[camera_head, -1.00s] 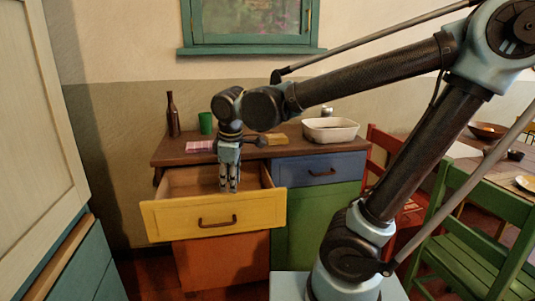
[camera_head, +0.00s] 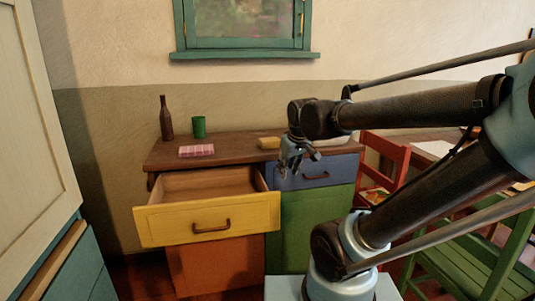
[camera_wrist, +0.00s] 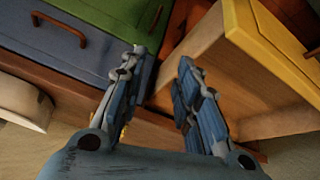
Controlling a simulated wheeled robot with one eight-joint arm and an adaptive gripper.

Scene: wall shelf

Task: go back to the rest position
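My gripper (camera_head: 291,160) is in front of the blue drawer (camera_head: 330,172), to the right of the open yellow drawer (camera_head: 208,222). In the wrist view my gripper (camera_wrist: 157,82) has its two fingers apart with nothing between them. The yellow drawer also shows in the wrist view (camera_wrist: 262,45), at the upper right, pulled out. The part of the drawer's inside that shows in the head view looks empty.
The cabinet top (camera_head: 235,147) holds a brown bottle (camera_head: 166,120), a green cup (camera_head: 199,127), a pink checked cloth (camera_head: 196,150) and a yellow block (camera_head: 269,143). A white basin (camera_wrist: 24,103) is partly hidden by my arm in the head view. A red chair (camera_head: 386,160) and a green chair (camera_head: 480,245) stand at the right.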

